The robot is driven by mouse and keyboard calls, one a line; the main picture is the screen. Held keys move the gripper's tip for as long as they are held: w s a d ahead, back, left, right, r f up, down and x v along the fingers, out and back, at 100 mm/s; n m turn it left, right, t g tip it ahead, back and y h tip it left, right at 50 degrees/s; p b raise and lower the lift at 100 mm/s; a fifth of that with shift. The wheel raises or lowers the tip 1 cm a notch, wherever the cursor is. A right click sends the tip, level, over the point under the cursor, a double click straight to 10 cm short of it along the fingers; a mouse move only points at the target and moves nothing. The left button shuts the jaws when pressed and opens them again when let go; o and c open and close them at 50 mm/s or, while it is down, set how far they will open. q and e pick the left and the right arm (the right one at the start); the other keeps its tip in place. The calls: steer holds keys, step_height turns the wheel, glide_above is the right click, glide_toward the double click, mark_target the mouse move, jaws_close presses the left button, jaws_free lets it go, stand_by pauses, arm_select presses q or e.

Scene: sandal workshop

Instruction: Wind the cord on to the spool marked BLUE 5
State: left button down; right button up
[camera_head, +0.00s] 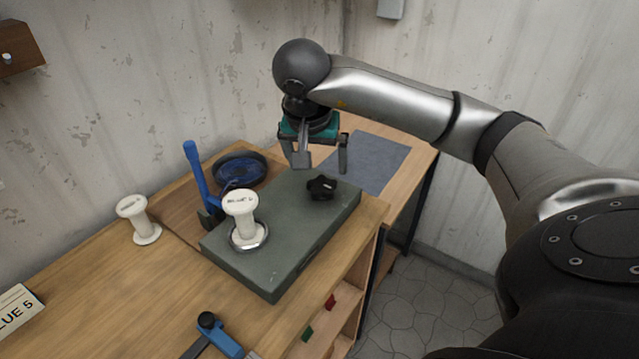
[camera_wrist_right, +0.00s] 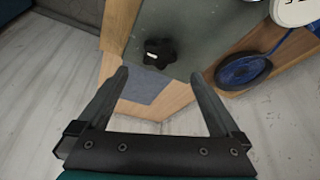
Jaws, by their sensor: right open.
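A white spool (camera_head: 241,218) stands upright on a metal ring on the grey-green base (camera_head: 290,235); its top marking looks like BLUE 5 but is blurred. Another white spool (camera_head: 140,220) stands on the bench to the left, its marking unreadable. Blue cord lies coiled in a dark round dish (camera_head: 262,160) behind the base, with a strand reaching toward the blue-handled part (camera_head: 193,165). A black star knob (camera_head: 321,188) sits on the base and in the right wrist view (camera_wrist_right: 160,53). My right gripper (camera_head: 322,168) is open and empty above the knob, apart from it. My left gripper is out of view.
A card ending in LUE 5 (camera_head: 17,309) stands at the left edge. A blue-and-black tool (camera_head: 218,336) lies at the bench front. A grey mat (camera_head: 375,158) lies on the surface behind the base. Small red and green pieces are on the shelf below.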

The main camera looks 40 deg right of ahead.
mark_target(321, 185)
steer(key=x, duration=0.6)
steer(key=shift+w+d+f+b, duration=0.1)
steer(key=shift+f+b, duration=0.15)
steer(key=shift+b, duration=0.1)
steer(key=shift+w+d+f, duration=0.2)
steer(key=shift+d+f, duration=0.05)
steer(key=shift+f, duration=0.4)
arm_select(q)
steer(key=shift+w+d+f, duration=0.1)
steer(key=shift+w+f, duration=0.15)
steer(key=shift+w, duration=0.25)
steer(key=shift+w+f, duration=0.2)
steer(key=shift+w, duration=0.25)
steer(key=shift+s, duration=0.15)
arm_select(e)
steer(key=shift+c, duration=0.8)
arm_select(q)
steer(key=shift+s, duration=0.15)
arm_select(e)
steer(key=c, duration=1.1)
